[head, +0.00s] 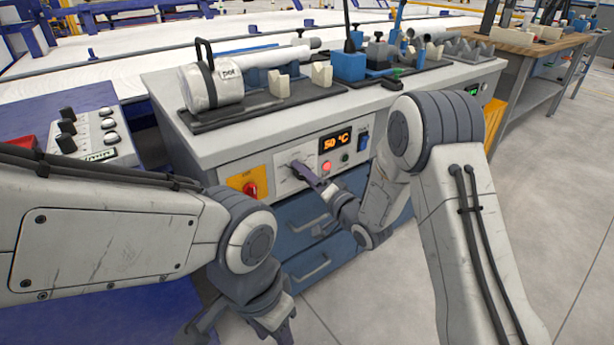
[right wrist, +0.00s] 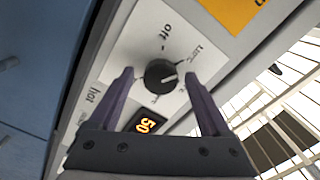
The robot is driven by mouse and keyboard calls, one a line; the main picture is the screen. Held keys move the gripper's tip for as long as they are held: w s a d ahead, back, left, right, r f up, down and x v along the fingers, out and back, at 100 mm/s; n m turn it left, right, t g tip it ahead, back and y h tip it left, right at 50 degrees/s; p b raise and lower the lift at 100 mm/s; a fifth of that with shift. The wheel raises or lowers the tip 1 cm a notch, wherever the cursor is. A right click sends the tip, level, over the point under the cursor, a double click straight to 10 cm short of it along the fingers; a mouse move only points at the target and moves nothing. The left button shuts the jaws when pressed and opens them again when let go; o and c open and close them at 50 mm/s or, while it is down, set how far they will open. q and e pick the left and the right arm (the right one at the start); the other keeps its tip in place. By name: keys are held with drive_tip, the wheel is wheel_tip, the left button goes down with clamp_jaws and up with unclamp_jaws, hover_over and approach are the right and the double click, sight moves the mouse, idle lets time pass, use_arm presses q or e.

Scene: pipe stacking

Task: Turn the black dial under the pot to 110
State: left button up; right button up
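The white pot (head: 213,90) lies on a dark tray on top of the grey bench. Below it, the front panel carries a white dial plate (head: 283,181) and an orange display (head: 336,141) reading 50 °C. The black dial (right wrist: 160,75), with a white pointer line, shows in the right wrist view. My right gripper (right wrist: 159,73) is open, its purple fingertips on either side of the dial; I cannot tell whether they touch it. It also shows in the head view (head: 302,171), covering most of the dial. My left gripper (head: 278,333) hangs low, partly cut off; its opening is unclear.
A red knob on a yellow plate (head: 249,187) is left of the dial. A red button and a blue switch (head: 363,142) are right of it. Blue drawers (head: 305,265) with handles lie below. A control box (head: 95,135) stands at left. The floor at right is clear.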

drive_tip(key=p+v, duration=0.1)
drive_tip(key=v, duration=0.9)
drive_tip(key=shift+s+p, duration=0.2)
drive_tip(key=shift+p, duration=0.1)
drive_tip(key=shift+d, duration=0.1)
